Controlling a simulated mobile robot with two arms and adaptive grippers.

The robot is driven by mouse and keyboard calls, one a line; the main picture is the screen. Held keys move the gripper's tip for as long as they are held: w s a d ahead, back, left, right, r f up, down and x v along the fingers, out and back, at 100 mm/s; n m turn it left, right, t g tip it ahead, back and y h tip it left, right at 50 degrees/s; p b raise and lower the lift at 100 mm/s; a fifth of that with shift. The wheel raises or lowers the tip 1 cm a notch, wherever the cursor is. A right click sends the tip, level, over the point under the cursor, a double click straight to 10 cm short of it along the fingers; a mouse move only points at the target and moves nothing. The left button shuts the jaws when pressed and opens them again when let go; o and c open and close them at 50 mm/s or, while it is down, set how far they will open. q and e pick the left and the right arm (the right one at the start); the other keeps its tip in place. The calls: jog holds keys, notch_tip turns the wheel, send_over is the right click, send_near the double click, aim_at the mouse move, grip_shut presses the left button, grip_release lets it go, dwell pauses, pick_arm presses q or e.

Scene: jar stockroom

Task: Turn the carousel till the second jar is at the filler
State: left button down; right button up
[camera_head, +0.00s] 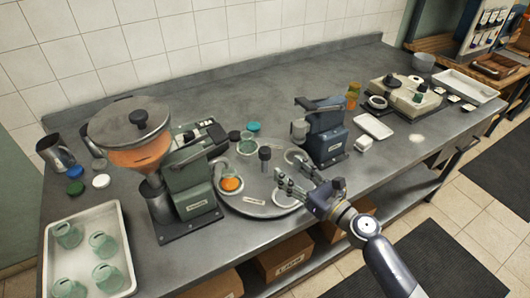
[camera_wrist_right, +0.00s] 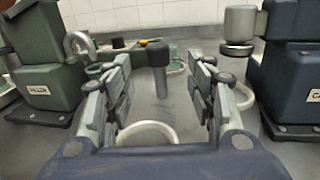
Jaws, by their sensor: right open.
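The carousel (camera_head: 258,180) is a round grey disc on the bench with an upright dark-topped post (camera_head: 265,160). An orange-filled jar (camera_head: 231,185) sits at its left, beside the green filler (camera_head: 187,170). A clear greenish jar (camera_head: 247,145) stands at its back left. A pale pocket ring (camera_head: 287,199) at the front right looks empty. My right gripper (camera_head: 290,178) is open over the carousel's right side. In the right wrist view the post (camera_wrist_right: 160,72) shows between and beyond the open fingers, apart from both. My left gripper is out of view.
The blue capper (camera_head: 325,135) stands close on the right of the carousel. The filler's hopper (camera_head: 130,125) rises at the left. A tray (camera_head: 127,245) of several empty jars lies at the front left. Loose lids (camera_head: 101,181) lie near it.

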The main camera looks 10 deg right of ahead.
aim_at(269, 156)
jog(key=shift+w+a+f+n, duration=0.1)
jog(key=shift+w+a+n, duration=0.05)
jog(key=shift+n, duration=0.15)
jog(key=shift+w+a, duration=0.2)
jog(key=shift+w, duration=0.1)
jog(key=p+x, duration=0.2)
jog(key=x, duration=0.7)
jog(key=shift+w+a+f, duration=0.15)
jog(key=shift+w+a, duration=0.1)
jog(key=shift+w, duration=0.05)
jog(key=shift+c, duration=0.6)
grip_shut()
